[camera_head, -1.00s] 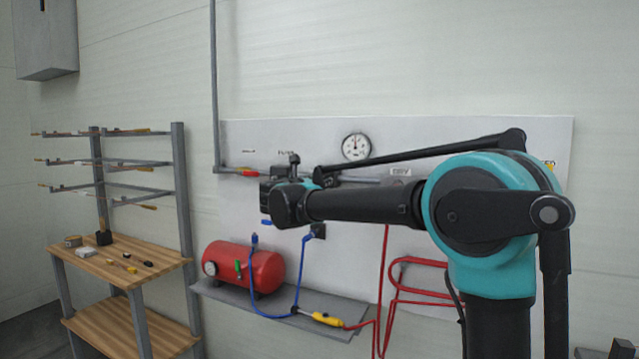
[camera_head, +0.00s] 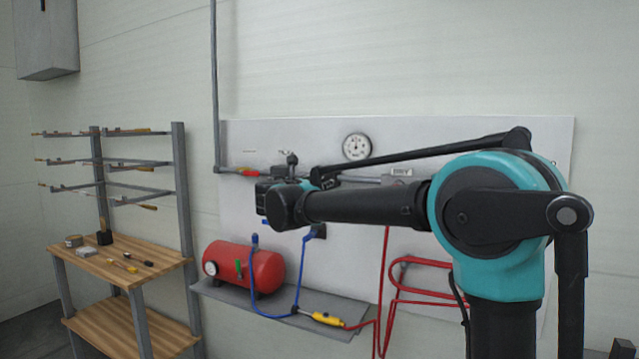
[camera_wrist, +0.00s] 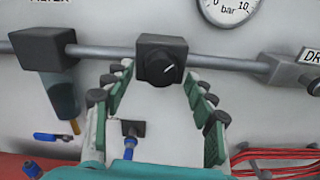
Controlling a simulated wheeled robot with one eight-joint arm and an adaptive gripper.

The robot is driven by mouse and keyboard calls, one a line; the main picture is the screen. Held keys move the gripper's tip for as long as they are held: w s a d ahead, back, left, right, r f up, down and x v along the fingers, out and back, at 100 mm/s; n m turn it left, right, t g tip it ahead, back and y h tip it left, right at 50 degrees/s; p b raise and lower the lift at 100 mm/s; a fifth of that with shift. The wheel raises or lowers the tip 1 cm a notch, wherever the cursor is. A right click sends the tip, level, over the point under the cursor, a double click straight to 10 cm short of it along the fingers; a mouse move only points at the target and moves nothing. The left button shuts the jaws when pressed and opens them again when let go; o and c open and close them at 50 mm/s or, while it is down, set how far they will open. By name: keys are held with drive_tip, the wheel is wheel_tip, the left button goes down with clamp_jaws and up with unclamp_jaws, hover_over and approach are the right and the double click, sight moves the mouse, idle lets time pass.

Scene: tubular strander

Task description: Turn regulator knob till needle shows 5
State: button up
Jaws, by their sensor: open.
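The regulator knob (camera_wrist: 158,66) is a black round knob with a white mark on a dark block in the pipe, in the wrist view. My gripper (camera_wrist: 160,86) is open, its green-padded fingers to either side of and below the knob, apart from it as far as I can tell. The pressure gauge (camera_head: 356,147) is white and round on the panel in the head view. Its lower part, marked "bar" and 10, shows at the top of the wrist view (camera_wrist: 228,8); its needle is too small to read. In the head view my arm hides the knob.
A grey pipe (camera_wrist: 105,51) runs across the panel. The filter (camera_wrist: 62,92) is left of the knob and a dryer block (camera_wrist: 290,68) is right. A red tank (camera_head: 262,270) and blue hose (camera_head: 251,285) are below. A wooden shelf unit (camera_head: 135,262) stands at left.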

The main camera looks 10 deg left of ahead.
drive_tip(key=v, duration=1)
drive_tip(key=shift+s, duration=0.2)
drive_tip(key=s+d+f+m+g, duration=0.35)
drive_tip(key=d+f+m, duration=0.35)
drive_tip(key=d+f, duration=0.6)
drive_tip(key=s+d+f+m+g, duration=0.2)
drive_tip(key=d+f+m+g, duration=0.4)
drive_tip(key=d+f, duration=0.7)
drive_tip(key=s+d+f+m+g+y, duration=0.1)
drive_tip(key=s+d+f+m+y, duration=0.2)
drive_tip(key=s+f+m, duration=0.5)
drive_tip(key=s+d+f+m+g+y, duration=0.2)
drive_tip(key=s+d+f+m+y, duration=0.1)
drive_tip(key=s+f+m, duration=0.6)
drive_tip(key=s+d+f, duration=0.1)
drive_tip(key=s+f, duration=0.2)
drive_tip(key=s, duration=0.1)
drive_tip(key=shift+f+m, duration=0.3)
drive_tip(key=shift+f, duration=0.1)
